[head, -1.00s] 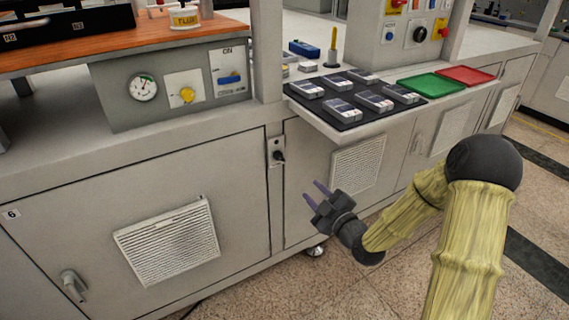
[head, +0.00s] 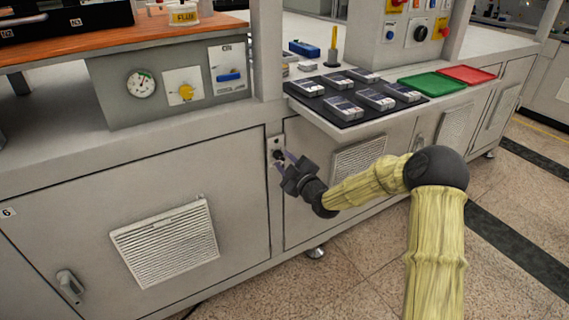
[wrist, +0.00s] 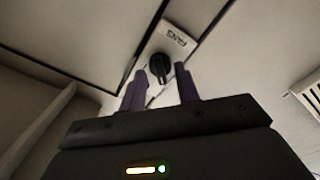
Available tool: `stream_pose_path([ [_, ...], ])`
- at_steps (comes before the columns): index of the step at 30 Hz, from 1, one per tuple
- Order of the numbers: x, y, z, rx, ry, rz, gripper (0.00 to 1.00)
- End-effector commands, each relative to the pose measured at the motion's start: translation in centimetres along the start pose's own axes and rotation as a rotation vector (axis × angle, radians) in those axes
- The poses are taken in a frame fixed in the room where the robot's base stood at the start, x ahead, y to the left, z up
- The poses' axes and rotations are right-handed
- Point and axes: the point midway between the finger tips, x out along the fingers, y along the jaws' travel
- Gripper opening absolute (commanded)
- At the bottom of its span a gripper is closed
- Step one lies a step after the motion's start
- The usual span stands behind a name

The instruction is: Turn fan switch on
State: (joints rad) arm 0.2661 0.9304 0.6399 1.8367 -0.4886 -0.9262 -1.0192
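The fan switch is a black rotary knob (wrist: 160,66) on a small pale plate (wrist: 176,42) marked FANS in the wrist view. In the head view the knob (head: 277,155) sits on the narrow post between two cabinet doors. My gripper (head: 281,163) is right at the switch, its purple fingers pointing at it. In the wrist view the two fingers (wrist: 162,84) are apart, one on each side of the knob's lower end, with the knob near or between their tips. I cannot tell whether they touch it.
A ledge with a dark mat (head: 345,110) holding several grey devices juts out above my arm. Green (head: 432,84) and red (head: 467,74) trays lie beside it. A vented cabinet door (head: 165,240) with a handle is left of the switch. The floor in front is clear.

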Motion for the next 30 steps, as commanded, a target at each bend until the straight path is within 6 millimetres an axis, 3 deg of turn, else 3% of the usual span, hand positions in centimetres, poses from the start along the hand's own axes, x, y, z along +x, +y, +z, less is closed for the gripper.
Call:
stream_pose_path([
  [11, 0.67, 0.01, 0.00, 0.001, 0.000, 0.000, 0.32],
  [16, 0.66, 0.02, -0.01, 0.000, 0.000, 0.000, 0.00],
  [30, 0.65, 0.05, -0.01, 0.046, 0.000, 0.001, 0.00],
])
